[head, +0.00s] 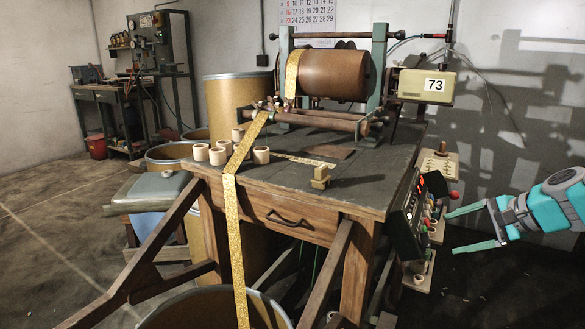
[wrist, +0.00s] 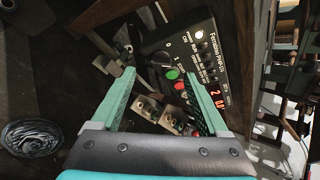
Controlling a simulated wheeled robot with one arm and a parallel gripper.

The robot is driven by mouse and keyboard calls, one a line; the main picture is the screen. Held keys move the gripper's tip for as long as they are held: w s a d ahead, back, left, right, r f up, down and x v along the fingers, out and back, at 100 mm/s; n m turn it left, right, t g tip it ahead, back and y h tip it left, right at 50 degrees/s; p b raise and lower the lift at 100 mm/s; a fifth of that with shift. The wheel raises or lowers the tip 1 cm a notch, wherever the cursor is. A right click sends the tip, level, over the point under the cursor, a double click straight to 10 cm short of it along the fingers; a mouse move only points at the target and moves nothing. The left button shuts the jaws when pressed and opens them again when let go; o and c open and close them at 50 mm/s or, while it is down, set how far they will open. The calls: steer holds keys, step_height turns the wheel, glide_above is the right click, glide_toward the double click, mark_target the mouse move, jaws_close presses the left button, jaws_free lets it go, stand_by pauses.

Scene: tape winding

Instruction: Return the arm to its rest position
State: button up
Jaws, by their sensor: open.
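My gripper (head: 472,229) is at the right of the head view, to the right of the winding table (head: 352,182) and apart from it. Its two teal fingers are spread, with nothing between them. The fingers point left toward the black control box (head: 407,216) on the table's right side. In the wrist view the open fingers (wrist: 165,105) frame the lower part of the control box (wrist: 188,62), which has a dial, green and red buttons and a red display. Only the end of my arm shows in the head view.
The winding machine holds a brown roll (head: 335,75) with yellow tape (head: 233,210) running down into a barrel (head: 160,318). Small pale rolls (head: 217,156) stand on the table. A switch panel (head: 439,172) is close to my gripper. The floor at right looks clear.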

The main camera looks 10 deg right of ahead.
steer(key=s+a+f+n+g, duration=0.2)
steer(key=s+a+n, duration=0.1)
steer(key=a, duration=0.5)
steer(key=s+a+f+n+g, duration=0.2)
steer(key=s+a+n, duration=0.1)
steer(key=a, duration=0.6)
steer(key=s+a+f+n+g, duration=0.2)
steer(key=s+a+n, duration=0.1)
steer(key=a, duration=0.5)
steer(key=s+a+f+n+g+h, duration=0.1)
steer(key=s+f+n+g+h, duration=0.1)
steer(key=s, duration=0.7)
steer(key=s+a+f+n+g+h, duration=0.2)
steer(key=s+f+n, duration=0.3)
steer(key=s, duration=0.5)
steer(key=shift+f+h, duration=0.4)
steer(key=shift+f, duration=0.55)
steer(key=shift+d, duration=0.15)
